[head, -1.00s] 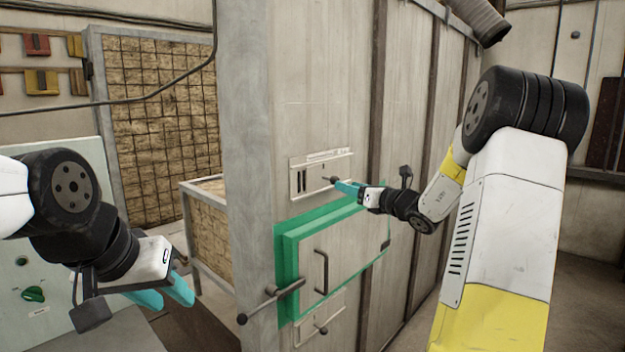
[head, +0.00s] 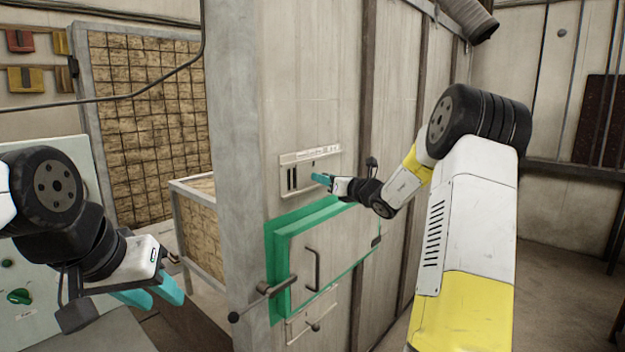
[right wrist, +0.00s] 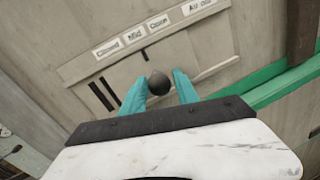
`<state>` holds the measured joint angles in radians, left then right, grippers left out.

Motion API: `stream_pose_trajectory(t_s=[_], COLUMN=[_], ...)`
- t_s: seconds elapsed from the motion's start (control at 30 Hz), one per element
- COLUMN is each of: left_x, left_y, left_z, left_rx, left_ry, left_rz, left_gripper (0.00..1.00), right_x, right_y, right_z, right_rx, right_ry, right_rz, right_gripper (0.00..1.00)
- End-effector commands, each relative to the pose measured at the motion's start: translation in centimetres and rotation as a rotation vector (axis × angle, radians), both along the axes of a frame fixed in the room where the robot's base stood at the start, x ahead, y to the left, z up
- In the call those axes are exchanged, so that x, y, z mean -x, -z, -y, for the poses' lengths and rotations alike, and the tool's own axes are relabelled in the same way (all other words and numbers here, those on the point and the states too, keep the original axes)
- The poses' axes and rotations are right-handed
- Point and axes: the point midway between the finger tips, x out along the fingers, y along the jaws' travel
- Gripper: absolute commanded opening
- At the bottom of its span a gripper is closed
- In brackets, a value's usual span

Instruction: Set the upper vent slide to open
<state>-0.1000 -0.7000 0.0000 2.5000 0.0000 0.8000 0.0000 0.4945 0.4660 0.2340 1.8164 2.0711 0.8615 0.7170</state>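The upper vent slide (head: 296,181) is a pale plate with dark slots on the wall above the green-framed door. Its round dark knob (right wrist: 159,83) shows in the right wrist view, below a label strip reading Closed, Mid and Open. A short dark mark (right wrist: 144,55) on the plate sits roughly under Mid. My right gripper (right wrist: 160,87) has its teal fingers parted, one on each side of the knob; contact is unclear. In the head view the right gripper (head: 320,178) hides the knob. My left gripper (head: 160,290) is open and empty at lower left.
The green-framed door (head: 326,257) with handle and latch lever (head: 262,298) lies just below. A lower vent plate (head: 312,320) is under it. A control panel (head: 40,250) stands at left, near my left arm. Open floor lies at right.

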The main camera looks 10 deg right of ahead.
Motion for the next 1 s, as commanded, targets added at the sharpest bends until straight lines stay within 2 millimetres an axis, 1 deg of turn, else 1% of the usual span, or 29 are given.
stream_pose_trajectory(t_s=[0.03,0.1,0.17,1.0], left_x=[0.00,0.00,0.00,0.00], left_y=[0.00,0.00,0.00,0.00], left_z=[0.00,0.00,0.00,0.00], left_rx=[0.000,0.000,0.000,0.000], left_ry=[0.000,0.000,0.000,0.000], left_rz=[0.000,0.000,0.000,0.000], left_gripper=[0.36,0.36,0.36,0.36], right_x=[0.01,0.01,0.02,0.04], right_y=[0.00,-0.01,-0.01,0.01], right_z=[0.02,0.02,0.02,0.06], right_rx=[0.000,0.000,0.000,0.000], right_ry=[0.000,0.000,0.000,0.001], right_rz=[0.000,0.000,0.000,0.000], right_gripper=[0.24,0.11,0.00,0.00])
